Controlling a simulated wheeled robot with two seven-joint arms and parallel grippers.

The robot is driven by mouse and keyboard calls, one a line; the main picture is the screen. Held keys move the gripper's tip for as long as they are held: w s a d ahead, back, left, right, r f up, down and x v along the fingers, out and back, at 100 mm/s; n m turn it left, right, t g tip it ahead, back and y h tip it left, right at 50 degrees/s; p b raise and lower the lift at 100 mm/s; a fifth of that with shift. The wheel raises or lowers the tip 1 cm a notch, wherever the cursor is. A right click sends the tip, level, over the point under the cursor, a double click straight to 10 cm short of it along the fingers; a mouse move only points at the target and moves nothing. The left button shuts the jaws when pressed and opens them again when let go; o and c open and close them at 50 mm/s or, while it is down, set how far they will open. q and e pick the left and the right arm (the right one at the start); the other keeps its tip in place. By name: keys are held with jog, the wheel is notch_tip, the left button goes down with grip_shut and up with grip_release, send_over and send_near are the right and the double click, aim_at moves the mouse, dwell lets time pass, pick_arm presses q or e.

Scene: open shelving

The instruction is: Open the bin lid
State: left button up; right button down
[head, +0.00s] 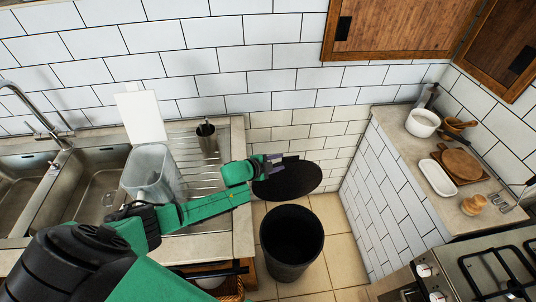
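A dark round bin (290,262) stands on the tiled floor in the gap between the two counters. Its mouth is uncovered and its inside looks black. Its dark round lid (300,180) is raised behind and above the mouth, towards the tiled wall. My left gripper (268,168) is at the left edge of the lid, overlapping it in the picture. I cannot tell whether it touches the lid or whether its fingers are open or shut. My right gripper is not in view.
A sink counter (243,225) with a clear container (150,175) and a metal cup (207,138) lies left, under my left arm. A tiled counter (385,205) and a stove (490,265) stand right. Floor shows around the bin.

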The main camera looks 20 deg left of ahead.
pick_arm(q)
jog(key=p+v, duration=0.2)
jog(key=v, duration=0.3)
jog(key=shift+s+a+r, duration=0.15)
jog(key=shift+s+a, duration=0.05)
jog(key=shift+s, duration=0.15)
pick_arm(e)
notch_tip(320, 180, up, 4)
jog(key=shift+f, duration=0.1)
pick_arm(q)
jog(key=shift+w, duration=0.1)
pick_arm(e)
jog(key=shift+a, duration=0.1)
